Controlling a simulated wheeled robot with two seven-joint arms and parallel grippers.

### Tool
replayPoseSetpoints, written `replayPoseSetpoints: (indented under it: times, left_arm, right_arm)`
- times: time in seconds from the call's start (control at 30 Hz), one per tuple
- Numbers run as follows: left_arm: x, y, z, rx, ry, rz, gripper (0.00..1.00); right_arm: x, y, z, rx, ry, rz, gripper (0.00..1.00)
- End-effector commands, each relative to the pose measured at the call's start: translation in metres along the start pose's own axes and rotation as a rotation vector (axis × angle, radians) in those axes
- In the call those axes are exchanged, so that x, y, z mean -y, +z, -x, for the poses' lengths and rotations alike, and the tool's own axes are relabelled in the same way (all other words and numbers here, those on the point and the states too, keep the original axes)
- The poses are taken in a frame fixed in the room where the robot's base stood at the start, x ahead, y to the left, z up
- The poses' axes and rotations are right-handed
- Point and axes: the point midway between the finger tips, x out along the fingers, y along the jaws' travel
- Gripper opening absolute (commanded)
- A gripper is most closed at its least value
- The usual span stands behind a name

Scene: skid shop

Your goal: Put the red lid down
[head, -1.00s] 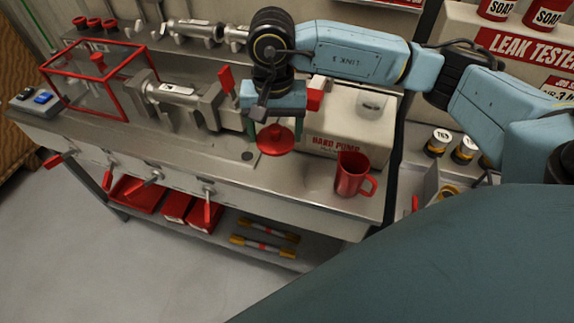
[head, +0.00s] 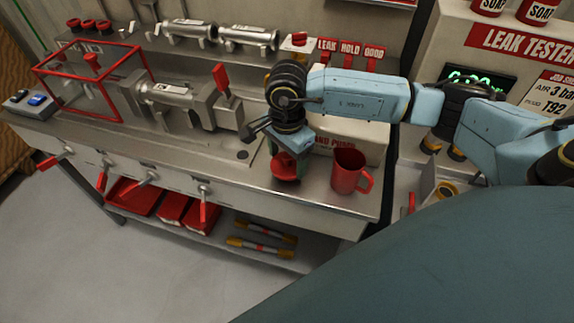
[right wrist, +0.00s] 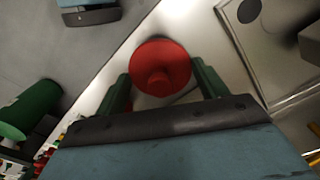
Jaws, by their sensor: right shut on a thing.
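The red lid (head: 286,172) is a round disc with a knob, held low over the front part of the steel bench (head: 240,178), left of the red mug. My right gripper (head: 288,160) points down and is shut on the lid. In the right wrist view the lid (right wrist: 160,66) shows between the green fingers of my right gripper (right wrist: 162,88), near the bench's front edge. I cannot tell whether the lid touches the bench. My left gripper is not in view.
A red mug (head: 349,172) stands just right of the lid. The hand pump box (head: 345,142) is behind it. A steel vise-like fixture (head: 190,100) and a red-framed clear guard (head: 85,80) stand to the left. Red-handled levers (head: 204,205) stick out in front.

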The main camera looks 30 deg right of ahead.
Motion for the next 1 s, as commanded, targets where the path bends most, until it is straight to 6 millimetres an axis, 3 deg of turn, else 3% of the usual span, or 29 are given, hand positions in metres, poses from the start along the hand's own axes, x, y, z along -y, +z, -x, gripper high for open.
replayPoseSetpoints:
  times: [0.23,0.6,0.63,0.77,0.8,1.0]
  left_arm:
    - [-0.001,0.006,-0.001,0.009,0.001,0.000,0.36]
    - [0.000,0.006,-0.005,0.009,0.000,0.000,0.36]
    - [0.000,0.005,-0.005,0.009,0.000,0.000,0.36]
    - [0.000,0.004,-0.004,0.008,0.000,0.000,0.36]
    - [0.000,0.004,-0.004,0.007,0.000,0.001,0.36]
    - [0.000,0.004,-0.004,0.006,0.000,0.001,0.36]
  right_arm:
    - [-0.001,0.000,-0.033,0.000,0.003,0.000,0.50]
    - [0.000,0.000,-0.038,-0.001,0.001,0.002,0.50]
    - [0.000,0.000,-0.038,-0.001,0.001,0.002,0.73]
    - [-0.001,0.000,-0.037,-0.001,0.001,0.002,0.90]
    - [-0.001,0.000,-0.037,-0.001,0.001,0.002,0.93]
    - [0.000,0.000,-0.037,-0.001,0.001,0.002,0.93]
